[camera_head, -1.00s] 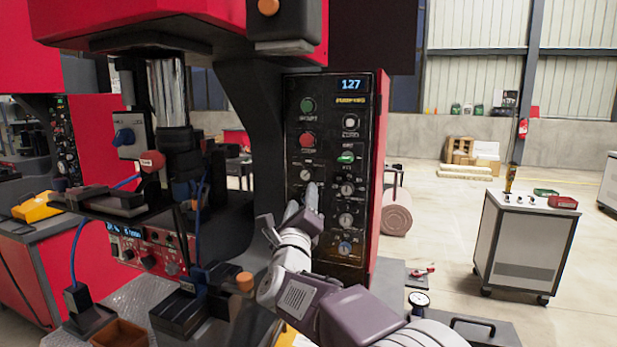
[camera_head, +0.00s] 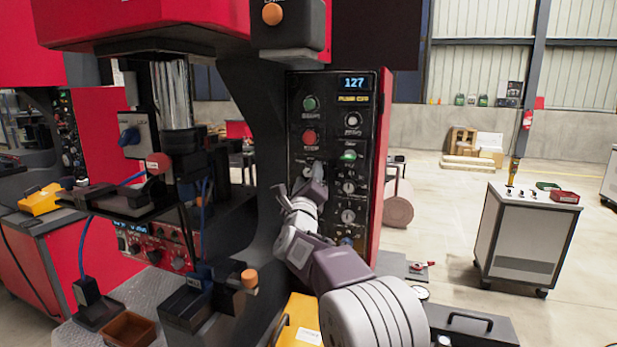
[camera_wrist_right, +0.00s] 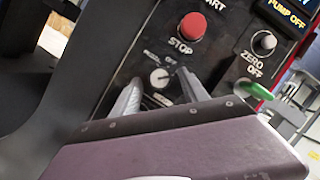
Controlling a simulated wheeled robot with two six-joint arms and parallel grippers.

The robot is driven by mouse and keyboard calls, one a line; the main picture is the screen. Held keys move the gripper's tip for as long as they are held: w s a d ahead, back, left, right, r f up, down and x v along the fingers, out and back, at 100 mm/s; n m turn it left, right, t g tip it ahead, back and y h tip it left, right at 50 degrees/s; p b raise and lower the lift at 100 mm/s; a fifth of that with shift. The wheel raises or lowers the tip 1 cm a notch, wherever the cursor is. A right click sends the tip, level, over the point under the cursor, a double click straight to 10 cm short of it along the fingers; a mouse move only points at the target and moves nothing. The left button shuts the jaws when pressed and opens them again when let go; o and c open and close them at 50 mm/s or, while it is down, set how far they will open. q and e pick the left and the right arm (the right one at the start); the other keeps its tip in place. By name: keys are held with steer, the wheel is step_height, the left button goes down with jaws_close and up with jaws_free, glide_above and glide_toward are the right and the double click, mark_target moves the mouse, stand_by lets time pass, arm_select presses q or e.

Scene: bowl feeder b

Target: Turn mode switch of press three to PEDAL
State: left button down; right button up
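The black control panel (camera_head: 331,130) with a red side stands on the press, with a display reading 127. My right gripper (camera_head: 315,172) is in front of its left column, below the red STOP button (camera_head: 309,137). In the right wrist view, my right gripper (camera_wrist_right: 160,88) is open. Its two fingers are on either side of a small round silver knob (camera_wrist_right: 160,78) below STOP. I cannot tell if they touch it. In the head view the gripper largely hides this knob. My left gripper is not in view.
Beside the knob are a ZERO/OFF knob (camera_wrist_right: 264,43) and a green switch (camera_wrist_right: 256,90). More knobs (camera_head: 348,187) line the right column. The dark press frame (camera_head: 262,130) is close on the left. A grey cart (camera_head: 522,240) stands at the right on open floor.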

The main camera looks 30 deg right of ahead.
jaws_close()
steer(key=n, duration=0.1)
steer(key=n+y+p, duration=0.1)
steer(key=n, duration=0.1)
steer(key=shift+s+r+n+y, duration=0.1)
steer(key=shift+r+n+y, duration=0.05)
steer(key=shift+n+y, duration=0.15)
steer(key=n+p, duration=0.1)
steer(key=n+y+p, duration=0.1)
steer(key=n, duration=0.1)
steer(key=shift+d+r, duration=0.1)
steer(key=shift+r, duration=0.15)
steer(key=n+g+p, duration=0.1)
steer(key=n+p, duration=0.2)
steer(key=p, duration=0.3)
steer(key=n+g+y+p, duration=0.1)
steer(key=n+p, duration=0.3)
steer(key=p, duration=0.3)
steer(key=r+n+g+p, duration=0.1)
steer(key=n+g+p, duration=0.1)
steer(key=p, duration=0.4)
steer(key=shift+n+y, duration=0.3)
steer(key=shift+n, duration=0.4)
steer(key=shift+f+n+p, duration=0.2)
steer(key=shift+n+p, duration=0.2)
steer(key=shift+p, duration=0.65)
steer(key=shift+g, duration=0.3)
